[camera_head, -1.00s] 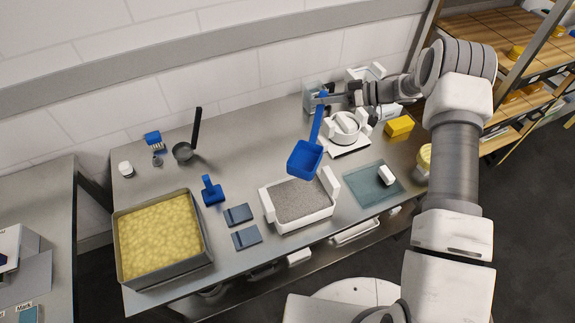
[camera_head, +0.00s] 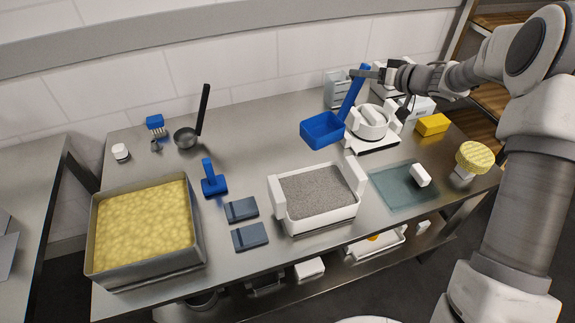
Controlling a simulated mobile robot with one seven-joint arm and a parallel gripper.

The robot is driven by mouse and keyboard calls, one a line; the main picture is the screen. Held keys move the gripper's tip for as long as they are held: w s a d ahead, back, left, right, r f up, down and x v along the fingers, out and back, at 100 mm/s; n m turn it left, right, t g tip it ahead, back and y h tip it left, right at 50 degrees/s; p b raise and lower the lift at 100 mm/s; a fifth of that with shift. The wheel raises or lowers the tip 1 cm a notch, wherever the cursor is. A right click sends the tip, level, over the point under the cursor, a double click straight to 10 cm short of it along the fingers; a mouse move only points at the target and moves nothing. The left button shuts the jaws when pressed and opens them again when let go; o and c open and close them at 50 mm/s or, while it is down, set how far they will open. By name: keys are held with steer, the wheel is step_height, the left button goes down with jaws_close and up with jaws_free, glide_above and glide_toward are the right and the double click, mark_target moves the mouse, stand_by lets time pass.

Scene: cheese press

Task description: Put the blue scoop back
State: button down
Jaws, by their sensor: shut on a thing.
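The blue scoop (camera_head: 323,130) hangs in the air above the back middle of the steel table, its square bowl to the left and its handle slanting up to the right. My gripper (camera_head: 361,74) is shut on the upper end of the handle. The bowl looks level, and its inside shows no clear contents. The bowl is behind the white tray of grey grains (camera_head: 318,197) and left of a white scale-like device (camera_head: 372,128). My arm reaches in from the right.
A steel vat of yellow curd (camera_head: 98,245) stands at the left front. A blue-handled tool (camera_head: 214,184), dark ladle (camera_head: 187,137), blue brush (camera_head: 156,125) and two dark slabs (camera_head: 250,236) lie nearby. A green mat (camera_head: 398,190) and yellow block (camera_head: 432,124) are right.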

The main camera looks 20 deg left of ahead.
steer(key=shift+s+d+f+m+t+h+b, duration=0.15)
steer(key=shift+d+f+m+t+h+b, duration=0.35)
steer(key=shift+b, duration=0.9)
steer(key=shift+s+d+f+m+t+h+b, duration=0.1)
steer(key=shift+d+f+m+t+h+b, duration=0.2)
steer(key=shift+f+m+b, duration=0.75)
steer(key=w+a+f+b, duration=0.2)
steer(key=a+f+b, duration=0.6)
steer(key=a+f, duration=0.2)
steer(key=shift+w+a+n+b, duration=0.25)
steer(key=shift+a+n+b, duration=0.15)
steer(key=shift+a, duration=0.25)
steer(key=shift+f, duration=0.15)
steer(key=shift+f, duration=0.15)
steer(key=c, duration=0.7)
jaws_free()
